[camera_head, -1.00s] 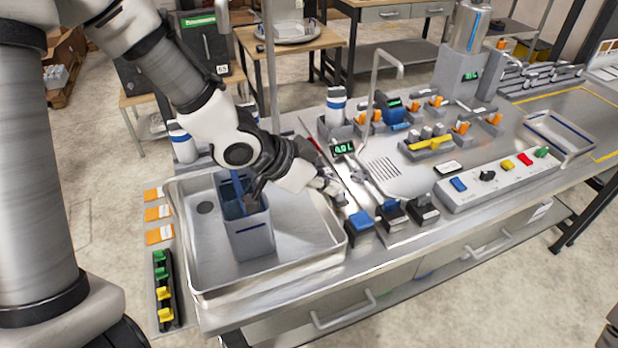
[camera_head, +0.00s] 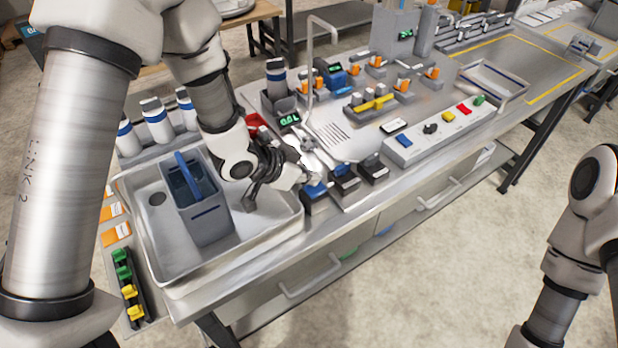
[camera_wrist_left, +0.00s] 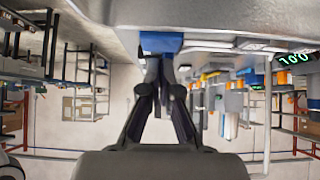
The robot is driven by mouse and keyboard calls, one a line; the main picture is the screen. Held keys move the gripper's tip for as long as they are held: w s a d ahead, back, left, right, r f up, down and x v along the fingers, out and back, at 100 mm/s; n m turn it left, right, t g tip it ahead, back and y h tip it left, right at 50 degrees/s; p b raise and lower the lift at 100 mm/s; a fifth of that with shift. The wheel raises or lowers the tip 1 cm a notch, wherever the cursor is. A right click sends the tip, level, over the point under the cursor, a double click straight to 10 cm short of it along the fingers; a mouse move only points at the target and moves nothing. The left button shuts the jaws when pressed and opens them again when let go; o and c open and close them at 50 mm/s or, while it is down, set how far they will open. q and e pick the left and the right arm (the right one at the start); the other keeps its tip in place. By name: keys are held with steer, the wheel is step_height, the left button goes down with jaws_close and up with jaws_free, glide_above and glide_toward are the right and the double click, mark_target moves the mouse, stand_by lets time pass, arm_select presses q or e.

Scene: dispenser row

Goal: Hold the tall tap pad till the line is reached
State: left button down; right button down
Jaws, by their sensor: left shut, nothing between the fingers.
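A tall hooked tap (camera_head: 310,75) rises from the counter behind the drain grid. Several pads stand in a row at the counter's front edge: a blue-topped pad (camera_head: 314,196) and dark pads (camera_head: 345,180) to its right. My left gripper (camera_head: 313,183) is shut and empty, with its tips at the blue-topped pad. In the left wrist view the tips meet or nearly meet the blue top (camera_wrist_left: 160,42); I cannot tell whether it is pressed. A grey container (camera_head: 208,225) with a dark blue line stands in the sink. Its inside level is not clear. My right gripper is not in view.
A green display (camera_head: 289,119) appears to read 0.0 L. The steel sink (camera_head: 262,235) lies left of the pads. A button panel (camera_head: 440,130) is to the right. White bottles (camera_head: 156,120) stand behind the sink. The floor in front is clear.

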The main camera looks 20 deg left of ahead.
arm_select(q)
steer(key=shift+a+f, duration=0.1)
steer(key=shift+f, duration=0.5)
